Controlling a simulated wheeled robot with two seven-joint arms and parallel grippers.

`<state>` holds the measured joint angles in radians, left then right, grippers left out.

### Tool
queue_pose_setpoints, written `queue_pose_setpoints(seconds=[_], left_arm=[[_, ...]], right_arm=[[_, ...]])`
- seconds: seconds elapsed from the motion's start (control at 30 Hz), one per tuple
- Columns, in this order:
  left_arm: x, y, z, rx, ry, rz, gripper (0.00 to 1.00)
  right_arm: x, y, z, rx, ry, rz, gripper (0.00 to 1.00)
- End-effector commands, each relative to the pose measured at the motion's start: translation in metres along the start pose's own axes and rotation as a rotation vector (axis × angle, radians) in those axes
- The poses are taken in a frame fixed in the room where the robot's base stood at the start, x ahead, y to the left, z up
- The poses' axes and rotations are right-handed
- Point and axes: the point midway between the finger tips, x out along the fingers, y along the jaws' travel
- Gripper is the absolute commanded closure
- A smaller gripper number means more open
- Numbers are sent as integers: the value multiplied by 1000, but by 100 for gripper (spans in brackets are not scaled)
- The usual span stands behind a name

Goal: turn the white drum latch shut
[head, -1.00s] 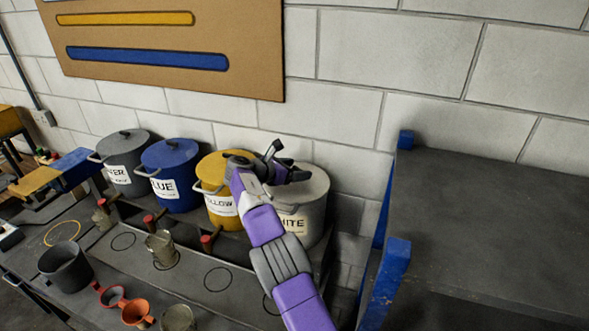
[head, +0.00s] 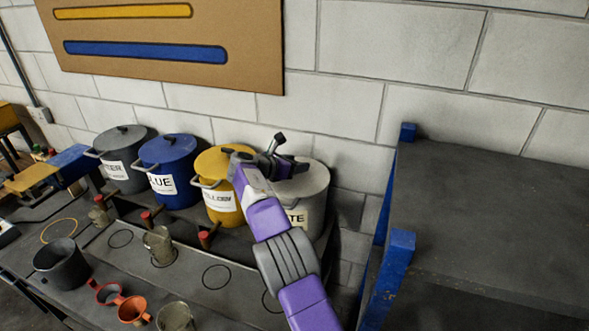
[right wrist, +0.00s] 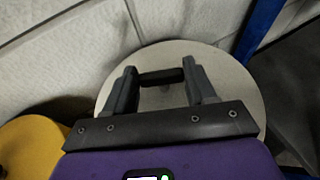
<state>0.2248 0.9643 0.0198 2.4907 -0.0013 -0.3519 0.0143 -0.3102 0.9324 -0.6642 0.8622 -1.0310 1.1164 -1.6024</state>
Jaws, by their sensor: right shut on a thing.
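The white drum (head: 318,195) stands at the right end of the drum row, its lid showing and its label partly covered by my right arm. Its lid also shows in the right wrist view (right wrist: 225,75). The white drum latch (right wrist: 162,77) is a dark bar on top of the lid, between my right fingers. My right gripper (right wrist: 161,84) is shut on it from above. In the head view the gripper (head: 283,160) is over the lid and hides most of the latch. My left gripper is not in view.
The yellow drum (head: 222,165) stands close to the left of the white one, with the blue (head: 172,185) and grey (head: 122,170) drums beyond. A dark shelf with blue posts (head: 390,280) stands at right. Cups and a dark pot (head: 62,264) sit in front.

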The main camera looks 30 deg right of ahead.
Motion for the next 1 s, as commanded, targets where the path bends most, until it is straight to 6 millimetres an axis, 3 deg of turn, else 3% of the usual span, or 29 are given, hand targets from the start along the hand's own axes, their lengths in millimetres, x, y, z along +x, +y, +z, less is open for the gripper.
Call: queue_pose_setpoints(seconds=[0.1, 0.4, 1.0], left_arm=[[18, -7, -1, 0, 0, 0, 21], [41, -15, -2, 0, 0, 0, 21], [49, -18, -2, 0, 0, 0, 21]], right_arm=[[1, -2, -4, -23, 2, 63, 75], [1, -5, -2, -94, 2, 242, 75], [1, -6, 0, -158, 0, 397, 75]])
